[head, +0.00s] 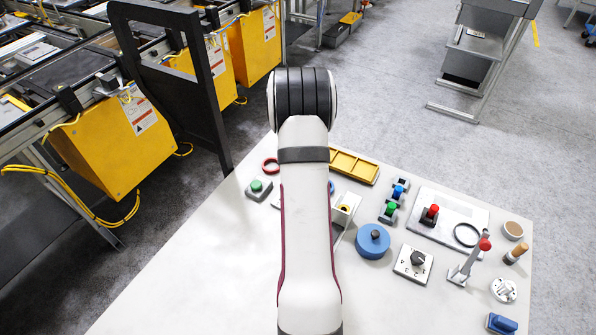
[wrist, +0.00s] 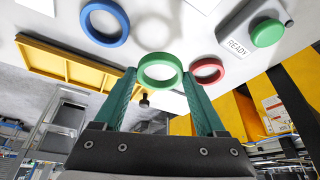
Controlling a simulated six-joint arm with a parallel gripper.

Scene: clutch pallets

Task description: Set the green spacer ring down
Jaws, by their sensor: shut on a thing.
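The green spacer ring (wrist: 160,86) is between the two green fingertips of my gripper (wrist: 160,76) in the wrist view. The gripper is shut on it, with a fingertip at each side. White tabletop shows through and behind the ring; I cannot tell how far above the surface it is. A blue ring (wrist: 105,22) and a red ring (wrist: 207,71) lie on the table on either side. In the head view the red ring (head: 270,165) is left of my arm, which hides my gripper and the green ring.
A READY box with a green button (wrist: 267,33) stands by the red ring. A yellow tray (wrist: 62,66) lies near the table edge. In the head view, a blue round part (head: 373,241), a knob panel (head: 413,264) and levers crowd the right; the front-left tabletop (head: 190,275) is clear.

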